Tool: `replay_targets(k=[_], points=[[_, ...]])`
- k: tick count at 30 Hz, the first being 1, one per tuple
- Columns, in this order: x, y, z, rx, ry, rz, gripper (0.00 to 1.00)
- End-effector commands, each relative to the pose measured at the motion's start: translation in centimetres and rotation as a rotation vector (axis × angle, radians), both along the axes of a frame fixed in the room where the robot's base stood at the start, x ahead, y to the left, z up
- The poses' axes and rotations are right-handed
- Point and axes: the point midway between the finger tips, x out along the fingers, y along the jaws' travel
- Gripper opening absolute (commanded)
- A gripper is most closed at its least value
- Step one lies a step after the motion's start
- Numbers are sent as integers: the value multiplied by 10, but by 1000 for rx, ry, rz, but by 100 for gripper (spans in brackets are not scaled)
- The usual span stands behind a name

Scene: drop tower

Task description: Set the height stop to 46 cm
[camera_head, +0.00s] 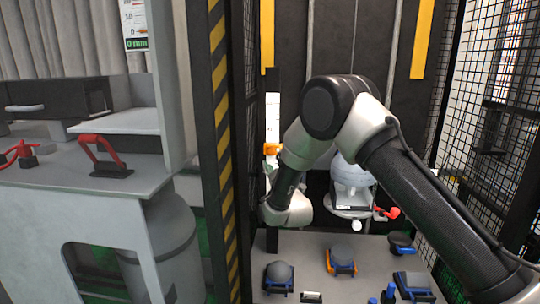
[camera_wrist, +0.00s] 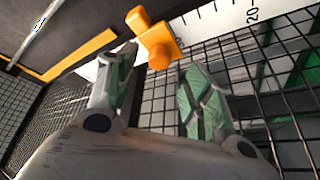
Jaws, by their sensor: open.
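The orange height stop (camera_wrist: 157,40) with its knob shows in the wrist view at the top, on a white ruled scale (camera_wrist: 215,22) with a "20" mark. My gripper (camera_wrist: 158,66) is open, and the stop lies just beyond and between its two greenish-grey fingers. I cannot tell whether they touch it. In the head view the orange stop (camera_head: 271,149) sits near the lower end of the white scale strip (camera_head: 272,108), left of my arm. The stop's exact reading is not legible.
Black mesh (camera_head: 503,120) closes the tower's right side; a yellow-and-black striped post (camera_head: 222,130) stands at left. A grey ball (camera_head: 352,174) rests on a holder behind my arm. Below, a grey table (camera_head: 318,245) holds several coloured cradles. A grey bench (camera_head: 90,215) stands at far left.

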Motion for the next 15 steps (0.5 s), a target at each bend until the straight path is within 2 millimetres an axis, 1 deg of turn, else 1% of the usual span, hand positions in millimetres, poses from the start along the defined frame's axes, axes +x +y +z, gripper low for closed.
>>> replay_targets(k=[3,7,10,15], points=[[20,6,5,1,0,0,51],[37,13,11,1,0,0,51],[45,15,13,1,2,0,51],[50,17,14,1,3,1,51]])
